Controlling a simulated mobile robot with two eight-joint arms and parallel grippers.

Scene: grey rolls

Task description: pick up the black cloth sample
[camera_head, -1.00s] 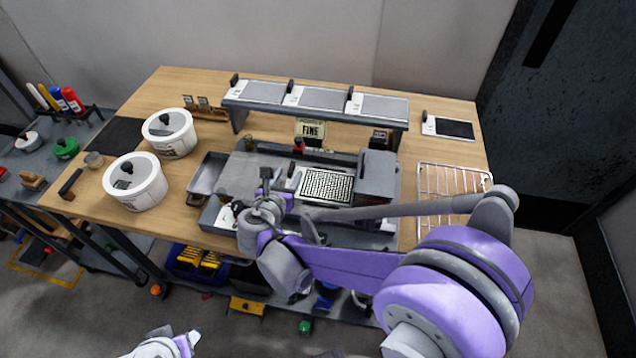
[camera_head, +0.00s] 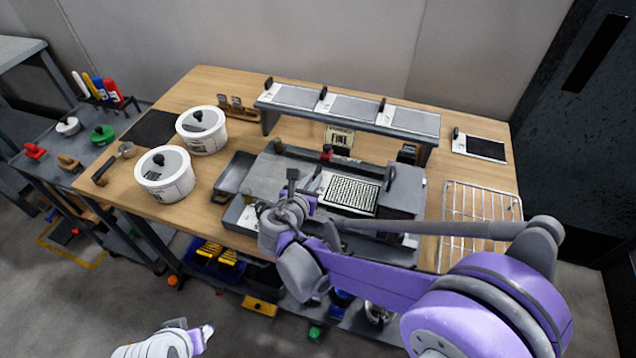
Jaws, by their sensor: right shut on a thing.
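A flat black sample (camera_head: 485,148) lies on a white card with a dark clip at the table's back right; it looks like the black cloth sample. My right arm reaches in from the right across the grey machine (camera_head: 400,180). My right gripper (camera_head: 291,188) is over the machine's left part, far left of the black sample. It is shut on a small dark upright thing (camera_head: 292,174), mostly hidden by the hand. My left gripper (camera_head: 206,333) is low at the bottom edge, away from the table; its jaws are too small to read.
A raised shelf (camera_head: 350,107) with several grey samples stands behind the machine. Two white tubs (camera_head: 165,178) and a black mat (camera_head: 155,128) are at left. A wire rack (camera_head: 480,212) lies at right. A side cart (camera_head: 50,158) holds coloured tools.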

